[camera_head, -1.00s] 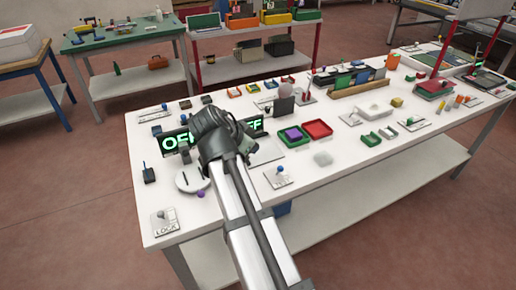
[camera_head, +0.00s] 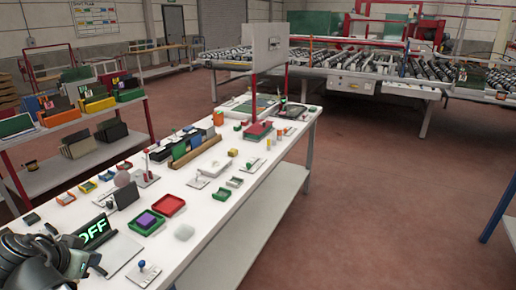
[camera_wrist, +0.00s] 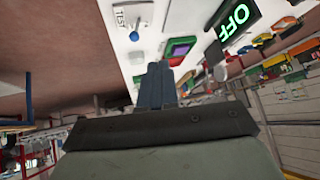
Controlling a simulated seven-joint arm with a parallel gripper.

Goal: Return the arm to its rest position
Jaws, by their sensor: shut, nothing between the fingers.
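My gripper (camera_wrist: 161,82) shows in the wrist view with its two dark fingers together and nothing between them. It points over the white workbench (camera_wrist: 112,50), apart from the things on it. In the head view, part of my arm fills the lower left corner and the fingertips cannot be made out there. A black display (camera_head: 93,232) with green "OFF" letters stands close beside my arm. The same display shows at the upper right of the wrist view (camera_wrist: 238,20).
A purple block sits in a green tray (camera_head: 139,229), with a red tray (camera_head: 168,205) next to it. A joystick plate (camera_head: 143,273) lies at the bench's near edge. A roller conveyor (camera_head: 380,72) stands at the back. The floor (camera_head: 370,200) on the right is clear.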

